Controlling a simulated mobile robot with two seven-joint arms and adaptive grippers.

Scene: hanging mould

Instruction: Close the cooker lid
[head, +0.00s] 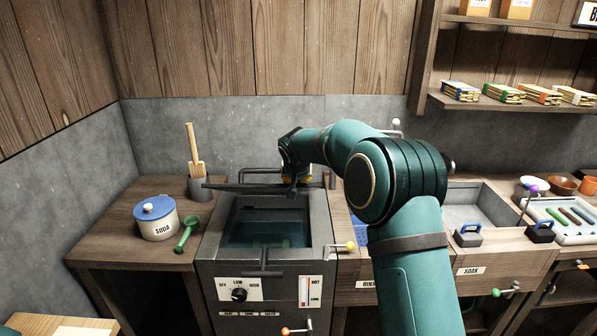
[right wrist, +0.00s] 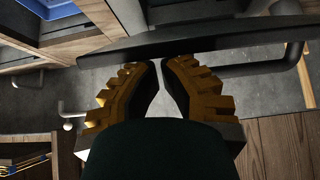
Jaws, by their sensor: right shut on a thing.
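The cooker (head: 265,265) is a dark grey metal box with an open top, and liquid with something greenish shows inside. Its lid (head: 240,188) stands raised at the back of the opening, a thin dark panel seen nearly edge-on. My right arm reaches over from the right, and its gripper (head: 292,180) is at the right part of the lid. In the right wrist view the yellow-brown fingers (right wrist: 161,68) are close together with their tips at the edge of the dark lid (right wrist: 220,45). The exact contact is partly hidden. My left gripper is not in view.
A blue-lidded soda pot (head: 157,222), a green spoon (head: 187,235) and a holder with a wooden paddle (head: 200,187) stand left of the cooker. A sink (head: 480,205) lies to the right. A yellow-knobbed lever (head: 348,246) sticks out at the cooker's right side.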

